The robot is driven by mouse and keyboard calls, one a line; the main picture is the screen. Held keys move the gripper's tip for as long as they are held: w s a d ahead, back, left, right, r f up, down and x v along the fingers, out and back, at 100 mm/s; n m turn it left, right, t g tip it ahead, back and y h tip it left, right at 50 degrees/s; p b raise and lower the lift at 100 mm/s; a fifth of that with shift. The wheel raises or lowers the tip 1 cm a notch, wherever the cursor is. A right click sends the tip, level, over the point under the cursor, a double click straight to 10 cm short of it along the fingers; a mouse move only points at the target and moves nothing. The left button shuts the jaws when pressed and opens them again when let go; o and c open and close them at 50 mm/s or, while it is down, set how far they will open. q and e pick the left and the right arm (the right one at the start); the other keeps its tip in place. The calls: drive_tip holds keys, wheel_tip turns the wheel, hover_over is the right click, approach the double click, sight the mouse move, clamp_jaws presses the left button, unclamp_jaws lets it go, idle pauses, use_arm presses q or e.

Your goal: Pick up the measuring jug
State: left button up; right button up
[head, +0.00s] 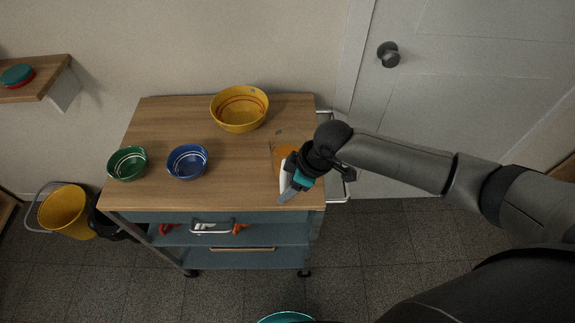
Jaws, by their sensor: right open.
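My right gripper (287,184) is open over the right front part of the wooden trolley top (225,185). An orange, partly see-through shape (283,153) stands or lies right beside the gripper, on its far side. It may be the measuring jug, but my gripper and wrist hide much of it and I cannot make out a handle or spout. I cannot tell whether the fingers touch it or are around it. My left gripper is not in view.
A yellow bowl (239,110) stands at the back of the trolley top, a blue bowl (188,162) in the middle and a green bowl (128,163) at the left. The trolley's metal side rail (340,201) is near my wrist. A door (460,80) stands behind.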

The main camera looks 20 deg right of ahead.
drive_tip(key=shift+c, duration=0.3)
clamp_jaws()
drive_tip(key=shift+r, duration=0.1)
idle(1.0)
